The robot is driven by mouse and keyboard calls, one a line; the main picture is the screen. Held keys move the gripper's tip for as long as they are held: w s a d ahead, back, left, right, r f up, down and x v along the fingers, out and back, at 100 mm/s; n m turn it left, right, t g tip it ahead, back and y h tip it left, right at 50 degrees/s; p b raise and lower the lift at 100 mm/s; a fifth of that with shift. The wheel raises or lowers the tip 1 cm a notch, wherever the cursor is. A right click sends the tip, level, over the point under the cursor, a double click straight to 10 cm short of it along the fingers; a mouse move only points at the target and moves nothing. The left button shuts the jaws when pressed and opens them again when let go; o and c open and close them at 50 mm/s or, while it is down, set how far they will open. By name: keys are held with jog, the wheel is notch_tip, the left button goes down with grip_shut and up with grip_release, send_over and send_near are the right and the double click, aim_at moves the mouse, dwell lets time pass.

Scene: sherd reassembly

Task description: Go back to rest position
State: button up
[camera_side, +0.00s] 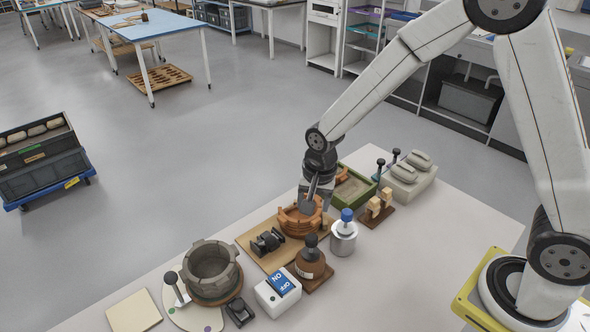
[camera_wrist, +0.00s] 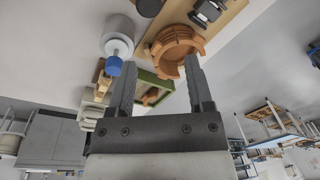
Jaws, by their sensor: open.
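My gripper (camera_side: 314,203) is open at the orange pot (camera_side: 300,222) on the wooden board (camera_side: 256,235). The pot has a stepped, broken rim. In the wrist view my gripper (camera_wrist: 160,66) has its two fingers apart with nothing between them. The orange pot (camera_wrist: 176,42) is just beyond the fingertips, nearer the right finger; I cannot tell whether they touch. An orange sherd (camera_side: 342,174) lies in the green tray (camera_side: 371,190), partly hidden behind my gripper; it also shows between the fingers in the wrist view (camera_wrist: 151,96).
A white jar with a blue lid (camera_side: 344,230) and a brown bottle (camera_side: 310,262) stand close by. A black clamp (camera_side: 268,241) lies on the board. A grey pot (camera_side: 211,268) and an on/off switch box (camera_side: 278,292) are nearer the front. Open space lies above the table.

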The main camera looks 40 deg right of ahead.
jog(key=s+d+r+n, duration=0.2)
jog(key=s+d+n, duration=0.1)
jog(key=s+n, duration=0.2)
jog(key=s+d+r+n+t, duration=0.1)
jog(key=s+d+r+n, duration=0.2)
jog(key=s, duration=0.4)
jog(key=shift+s+n, duration=0.35)
jog(key=shift+n, duration=0.55)
jog(key=shift+d, duration=0.1)
